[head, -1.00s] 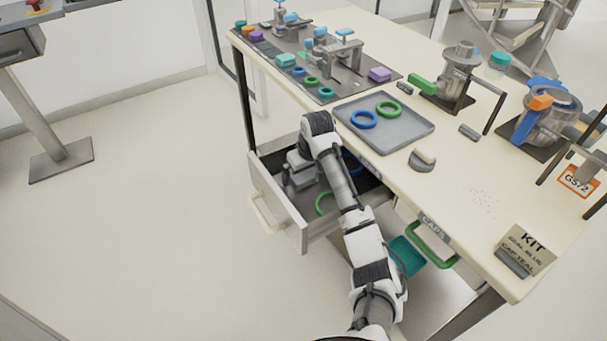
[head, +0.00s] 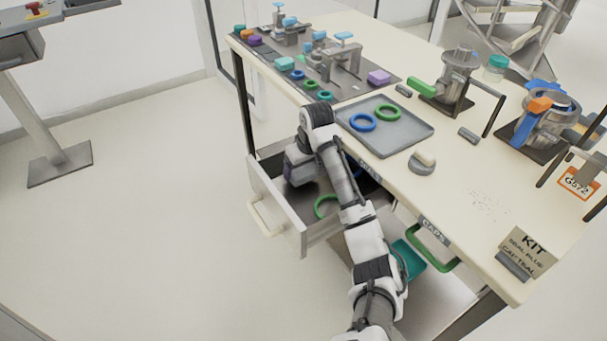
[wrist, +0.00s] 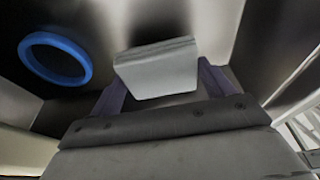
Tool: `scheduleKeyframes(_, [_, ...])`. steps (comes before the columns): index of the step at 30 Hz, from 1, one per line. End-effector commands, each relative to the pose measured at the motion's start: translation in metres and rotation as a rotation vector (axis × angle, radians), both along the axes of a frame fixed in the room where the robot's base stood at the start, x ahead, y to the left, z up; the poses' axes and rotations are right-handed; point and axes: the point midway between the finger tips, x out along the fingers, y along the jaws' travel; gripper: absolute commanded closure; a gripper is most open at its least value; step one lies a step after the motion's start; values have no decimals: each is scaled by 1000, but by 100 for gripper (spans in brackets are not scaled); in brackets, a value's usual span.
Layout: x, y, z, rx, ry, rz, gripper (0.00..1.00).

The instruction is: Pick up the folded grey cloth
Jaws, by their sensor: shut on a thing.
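The folded grey cloth (wrist: 157,70) is a light grey folded block in the wrist view. It sits between the two dark fingers of my gripper (wrist: 162,82), which is shut on it. In the head view my gripper (head: 298,172) is down inside the open drawer (head: 280,212) under the bench top. The cloth cannot be made out in the head view; my arm hides part of the drawer.
A green ring (head: 325,206) lies in the drawer, and a blue ring (wrist: 55,59) lies left of the cloth in the wrist view. The drawer walls stand close around my gripper. A tray (head: 400,135) with two rings rests on the bench above.

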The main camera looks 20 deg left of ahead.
Motion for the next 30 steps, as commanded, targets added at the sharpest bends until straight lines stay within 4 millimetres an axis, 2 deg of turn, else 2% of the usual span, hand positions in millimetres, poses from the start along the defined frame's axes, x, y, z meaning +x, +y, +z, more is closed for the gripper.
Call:
scheduleKeyframes(10, [2,0,105,-1,-9,1,41])
scheduleKeyframes(15, [1,-1,142,-2,-6,0,41])
scheduleKeyframes(21, [1,0,163,-1,-2,0,41])
scheduleKeyframes(30, [0,0,168,1,-1,0,41])
